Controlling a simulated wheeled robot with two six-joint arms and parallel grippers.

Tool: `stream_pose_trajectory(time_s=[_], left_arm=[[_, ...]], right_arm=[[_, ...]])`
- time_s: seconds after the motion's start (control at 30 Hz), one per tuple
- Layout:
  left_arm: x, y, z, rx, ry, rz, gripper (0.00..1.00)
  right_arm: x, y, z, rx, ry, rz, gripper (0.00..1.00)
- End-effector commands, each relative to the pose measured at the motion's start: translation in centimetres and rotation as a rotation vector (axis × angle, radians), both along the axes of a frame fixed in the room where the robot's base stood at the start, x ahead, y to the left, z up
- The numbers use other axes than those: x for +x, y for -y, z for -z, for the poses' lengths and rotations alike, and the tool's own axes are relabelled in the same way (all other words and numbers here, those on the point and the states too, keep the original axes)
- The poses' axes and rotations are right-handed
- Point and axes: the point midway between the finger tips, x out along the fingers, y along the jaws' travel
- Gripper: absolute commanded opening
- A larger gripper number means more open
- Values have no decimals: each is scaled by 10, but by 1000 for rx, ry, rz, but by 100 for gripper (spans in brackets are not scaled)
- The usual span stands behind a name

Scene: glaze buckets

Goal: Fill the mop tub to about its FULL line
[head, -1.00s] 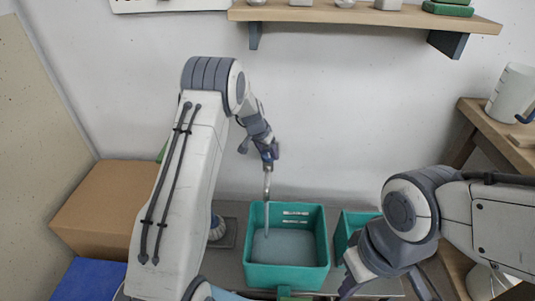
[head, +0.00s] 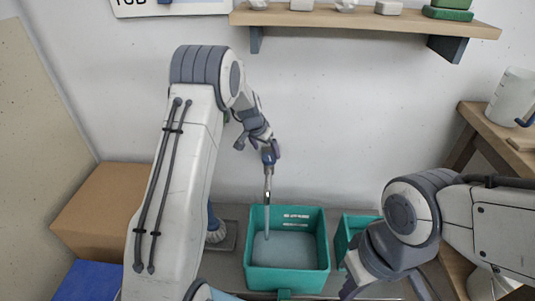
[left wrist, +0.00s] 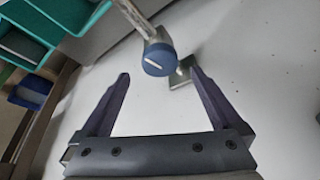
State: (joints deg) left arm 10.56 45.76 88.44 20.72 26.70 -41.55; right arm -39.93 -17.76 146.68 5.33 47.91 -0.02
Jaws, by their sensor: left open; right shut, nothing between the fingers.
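The teal tub (head: 318,240) stands on the bench below the tap and holds pale grey-blue water. Two pale marks show on its inner back wall, too small to read. The metal tap spout (head: 268,185) points down over the tub's back left part, and a thin pale stream appears to run from it into the water. My left gripper (head: 257,146) is by the tap, up against the wall. In the left wrist view, its open fingers (left wrist: 158,88) are apart on either side of the blue tap knob (left wrist: 158,60), apparently not touching it. My right gripper (head: 385,286), partly hidden, is low at the right, shut and empty.
A second teal container (head: 347,232) stands right of the tub, partly behind my right arm. A cardboard box (head: 105,210) and a blue box (head: 85,280) are at the left. A wooden shelf (head: 360,20) hangs above. A white jug (head: 508,95) stands at the right.

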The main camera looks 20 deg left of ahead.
Motion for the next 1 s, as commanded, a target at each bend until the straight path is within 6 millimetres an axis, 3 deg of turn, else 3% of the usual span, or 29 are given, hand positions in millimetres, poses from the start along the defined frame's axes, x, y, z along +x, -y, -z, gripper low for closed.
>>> stream_pose_trajectory(time_s=[0.1,0.3,0.77,0.87,0.97,1.0], left_arm=[[-9,-3,-25,1,2,-1,99],[-20,-6,-51,1,0,-1,99],[-25,-4,-59,-1,-2,3,99],[-33,18,-67,-7,-13,26,99],[-61,69,-87,-20,-44,77,99],[-80,95,-97,-26,-64,106,99]], right_arm=[[0,0,-3,0,0,0,0],[0,0,-6,0,0,0,0],[0,0,-6,0,0,0,0],[0,0,-6,0,0,0,0],[0,0,-6,0,0,0,0],[0,0,-6,0,0,0,0]])
